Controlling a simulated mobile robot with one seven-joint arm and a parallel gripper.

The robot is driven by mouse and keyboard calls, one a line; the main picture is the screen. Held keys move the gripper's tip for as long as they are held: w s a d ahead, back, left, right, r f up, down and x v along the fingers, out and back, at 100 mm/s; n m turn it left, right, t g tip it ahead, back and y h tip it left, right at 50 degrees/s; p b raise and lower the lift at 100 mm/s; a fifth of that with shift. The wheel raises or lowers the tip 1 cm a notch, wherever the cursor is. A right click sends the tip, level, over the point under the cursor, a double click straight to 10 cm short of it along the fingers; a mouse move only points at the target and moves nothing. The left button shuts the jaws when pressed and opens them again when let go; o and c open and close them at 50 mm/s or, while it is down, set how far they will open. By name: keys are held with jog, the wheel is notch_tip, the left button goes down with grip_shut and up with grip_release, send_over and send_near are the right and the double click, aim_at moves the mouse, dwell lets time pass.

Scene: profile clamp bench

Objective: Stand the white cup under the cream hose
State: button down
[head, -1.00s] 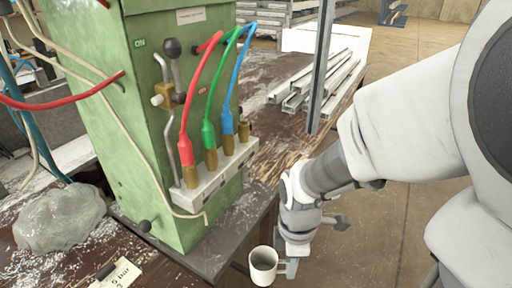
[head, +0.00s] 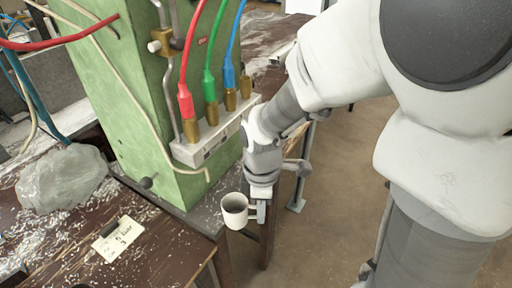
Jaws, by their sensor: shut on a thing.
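The white cup (head: 235,211) is upright in the head view, its open mouth facing up. My gripper (head: 258,210) is shut on it at the handle side, to the right of the cup. The cup overlaps the right edge of the grey base plate (head: 204,215) in the picture; I cannot tell its height above it. The cream hose (head: 141,140) runs down the face of the green cabinet (head: 120,92) and curves right along its foot. Its end seems to lie just below the white socket block, left of and above the cup in the picture.
Red (head: 184,80), green (head: 211,78) and blue (head: 233,50) hoses plug into the white socket block (head: 190,153). A grey lump (head: 63,178) and a paper label (head: 118,239) lie on the bench at the left. Open floor (head: 335,200) is right of the bench.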

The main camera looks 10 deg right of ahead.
aim_at(236, 200)
jog(key=shift+w+a+f, duration=0.1)
jog(key=shift+w+a, duration=0.95)
jog(key=shift+a, duration=0.3)
jog(key=shift+w+a+f, duration=0.1)
jog(key=shift+w+a, duration=0.95)
jog(key=shift+a, duration=0.3)
jog(key=shift+f, duration=0.3)
jog(key=c, duration=0.9)
grip_release()
jog(key=s+d+r+m+t+p, duration=0.2)
jog(key=s+d+r+m, duration=0.2)
jog(key=r, duration=0.4)
jog(key=s+d+r+m+t+p, duration=0.1)
jog(key=s+d+r+m, duration=0.3)
jog(key=r, duration=0.4)
jog(key=s+d+r+m+t+p, duration=0.2)
jog(key=s+d+r+m+p, duration=0.1)
jog(key=r+m, duration=0.5)
jog(key=shift+s+d+r+t, duration=0.15)
jog(key=shift+s+d+r, duration=0.15)
jog(key=shift+d, duration=0.3)
jog(key=shift+s+d+r+t, duration=0.15)
jog(key=shift+s+d, duration=0.15)
jog(key=shift+d, duration=0.3)
